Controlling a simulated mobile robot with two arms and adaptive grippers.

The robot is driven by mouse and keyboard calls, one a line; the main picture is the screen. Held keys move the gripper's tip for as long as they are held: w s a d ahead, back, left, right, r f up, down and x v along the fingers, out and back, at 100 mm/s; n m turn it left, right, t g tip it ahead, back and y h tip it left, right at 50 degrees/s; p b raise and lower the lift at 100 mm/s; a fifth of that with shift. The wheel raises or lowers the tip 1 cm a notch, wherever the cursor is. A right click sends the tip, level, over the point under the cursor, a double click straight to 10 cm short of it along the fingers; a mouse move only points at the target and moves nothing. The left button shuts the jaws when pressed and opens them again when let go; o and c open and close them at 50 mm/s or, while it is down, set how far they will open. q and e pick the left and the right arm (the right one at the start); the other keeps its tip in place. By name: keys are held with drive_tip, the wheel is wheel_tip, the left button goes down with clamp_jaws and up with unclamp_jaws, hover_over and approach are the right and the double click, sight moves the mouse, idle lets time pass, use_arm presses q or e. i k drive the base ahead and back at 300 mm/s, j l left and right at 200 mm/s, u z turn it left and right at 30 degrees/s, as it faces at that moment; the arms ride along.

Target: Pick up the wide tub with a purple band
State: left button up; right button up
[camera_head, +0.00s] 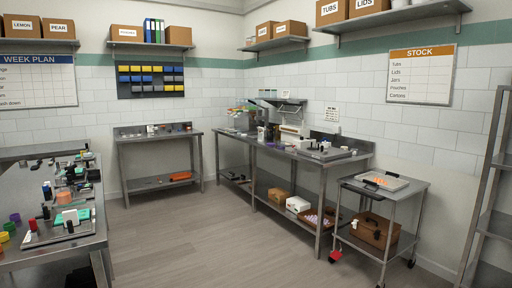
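I cannot pick out a wide tub with a purple band for certain; the small items are too small and far away to read their bands. Neither of my grippers is in view.
Open grey floor (185,240) lies between the left table and the long bench. A wheeled cart (413,188) with a tray stands at the right, and a rack (490,190) beyond it. A small steel table (160,138) stands against the back wall.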

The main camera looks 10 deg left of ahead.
sight(281, 143)
drive_tip(key=i+u, duration=0.2)
drive_tip(key=i, duration=4.35)
drive_tip(key=i+z, duration=0.1)
drive_tip(key=i, duration=0.4)
drive_tip(key=i+j+z, duration=0.1)
drive_tip(key=i, duration=0.4)
drive_tip(key=i+j+z, duration=0.15)
drive_tip(key=i, duration=0.35)
drive_tip(key=i+j+z, duration=0.1)
drive_tip(key=i, duration=0.4)
drive_tip(key=j, duration=0.1)
